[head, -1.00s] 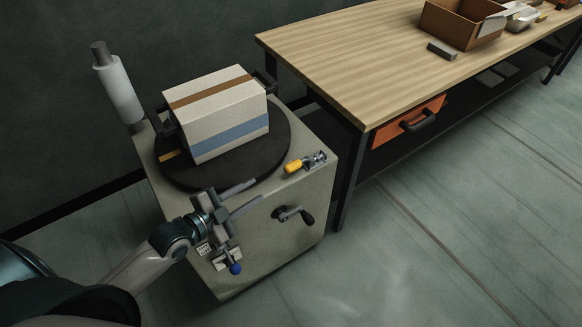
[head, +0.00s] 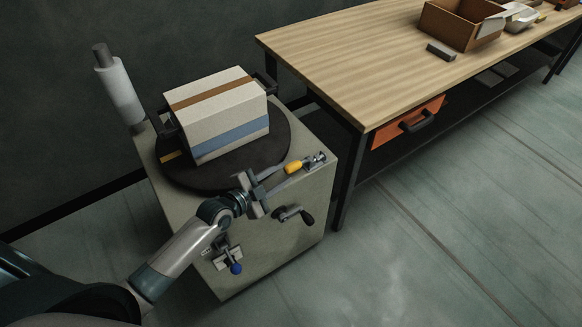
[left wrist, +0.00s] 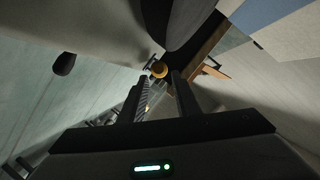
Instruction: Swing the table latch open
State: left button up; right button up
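The table latch (head: 315,160) is a small metal fitting with a yellow handle (head: 293,167). It sits on the top right corner of the grey cabinet, beside the dark round turntable (head: 275,150). My left gripper (head: 285,175) is at the yellow handle, its fingers pointing toward the latch. My right gripper is not in view.
A striped box (head: 220,110) stands on the turntable. A black crank (head: 295,214) and a blue-knobbed lever (head: 236,268) are on the cabinet's front. A white roll (head: 119,90) stands at its back left. A wooden workbench (head: 350,60) is close on the right.

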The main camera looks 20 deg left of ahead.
aim_at(288, 171)
pick_arm(q)
jog(key=shift+x, duration=2.7)
grip_shut()
